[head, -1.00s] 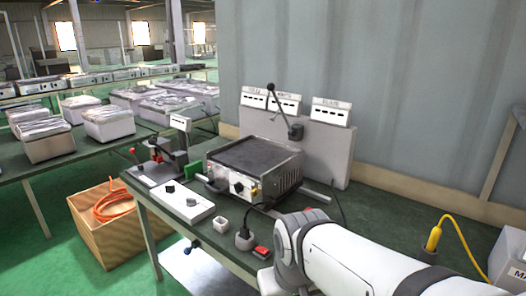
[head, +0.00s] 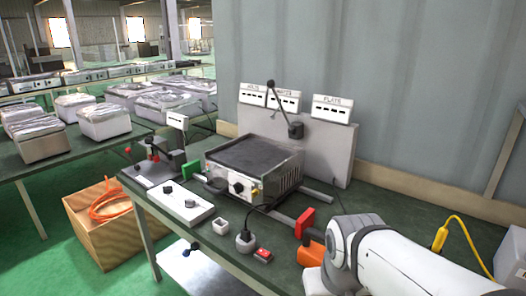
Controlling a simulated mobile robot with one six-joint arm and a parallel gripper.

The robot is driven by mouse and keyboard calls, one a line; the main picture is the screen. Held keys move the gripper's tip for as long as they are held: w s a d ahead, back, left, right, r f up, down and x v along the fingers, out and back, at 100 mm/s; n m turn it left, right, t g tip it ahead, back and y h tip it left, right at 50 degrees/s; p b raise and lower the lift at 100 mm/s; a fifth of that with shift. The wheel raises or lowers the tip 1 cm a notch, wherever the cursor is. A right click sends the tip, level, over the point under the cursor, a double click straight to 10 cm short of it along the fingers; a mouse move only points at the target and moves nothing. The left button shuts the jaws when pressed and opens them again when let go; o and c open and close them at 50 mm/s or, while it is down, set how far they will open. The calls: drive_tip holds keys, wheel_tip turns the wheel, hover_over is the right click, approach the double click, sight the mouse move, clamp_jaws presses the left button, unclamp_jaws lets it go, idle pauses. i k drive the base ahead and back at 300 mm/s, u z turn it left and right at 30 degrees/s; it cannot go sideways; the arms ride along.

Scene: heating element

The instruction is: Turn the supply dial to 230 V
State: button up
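A white control panel (head: 172,207) lies on the green bench, left of the boxy grey appliance. It carries two black knobs, one at the back left (head: 168,189) and one at the front right (head: 190,203). Their markings are too small to read, so I cannot tell which is the supply dial or where it points. My white arm (head: 398,262) enters at the lower right, well right of the panel. My gripper's fingers do not show.
A black plug (head: 244,242), a small white cup (head: 220,225) and a red switch (head: 263,255) lie between the panel and my arm. A red plate (head: 304,222) and an orange object (head: 312,252) are beside the arm. A small press (head: 152,163) stands behind the panel.

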sight(167, 190)
drive_tip(key=u, duration=0.25)
drive_tip(key=k, duration=1.15)
drive_tip(key=u, duration=1.3)
drive_tip(key=i, duration=1.5)
drive_tip(key=z, duration=0.3)
drive_tip(key=i, duration=1.6)
drive_tip(key=z, duration=0.85)
drive_tip(key=k, duration=0.8)
drive_tip(key=z, duration=0.2)
drive_tip(key=i, duration=0.45)
drive_tip(key=u, duration=0.05)
